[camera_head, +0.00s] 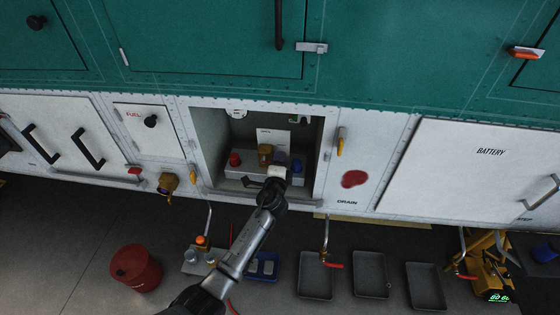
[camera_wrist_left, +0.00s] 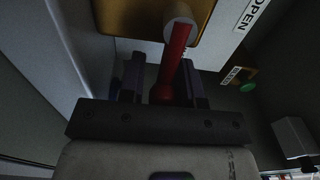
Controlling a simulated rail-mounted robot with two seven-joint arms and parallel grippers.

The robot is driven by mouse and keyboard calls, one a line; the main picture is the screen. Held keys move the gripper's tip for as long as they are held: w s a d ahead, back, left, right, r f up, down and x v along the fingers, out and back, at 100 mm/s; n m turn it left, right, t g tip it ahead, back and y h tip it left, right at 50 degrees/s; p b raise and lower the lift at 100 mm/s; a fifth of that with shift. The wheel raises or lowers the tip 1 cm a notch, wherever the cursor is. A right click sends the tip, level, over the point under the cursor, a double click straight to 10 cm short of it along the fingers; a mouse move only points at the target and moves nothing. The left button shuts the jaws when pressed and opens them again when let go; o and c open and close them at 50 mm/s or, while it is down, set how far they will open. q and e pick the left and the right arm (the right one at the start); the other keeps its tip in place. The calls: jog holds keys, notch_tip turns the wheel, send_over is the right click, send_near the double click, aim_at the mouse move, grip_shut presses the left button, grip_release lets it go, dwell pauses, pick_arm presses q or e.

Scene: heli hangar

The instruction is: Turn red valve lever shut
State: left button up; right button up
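The red valve lever (camera_wrist_left: 176,55) shows in the left wrist view, running from a pale round hub (camera_wrist_left: 179,22) on a brass-coloured valve body (camera_wrist_left: 140,18) down to a red knob end. My left gripper (camera_wrist_left: 163,80) has its two dark fingers on either side of the lever. A gap shows at the left finger; the right finger is close to the lever, and I cannot tell whether it touches. In the head view my left gripper (camera_head: 271,183) reaches into the open compartment, below the brass valve body (camera_head: 265,153). The lever is hidden there. My right gripper is not in view.
The compartment wall (camera_head: 210,145) encloses the left gripper closely. A red knob (camera_head: 235,160) sits left of the valve body. An "OPEN" label (camera_wrist_left: 250,10) and a green button (camera_wrist_left: 247,87) are right of it. Grey trays (camera_head: 370,280) and a red bucket (camera_head: 136,268) stand on the floor.

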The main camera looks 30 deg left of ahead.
pick_arm(q)
jog(key=shift+o, duration=1.4)
jog(key=p+v, duration=0.1)
jog(key=v, duration=1.3)
jog(key=shift+p, duration=0.4)
jog(key=shift+w, duration=0.1)
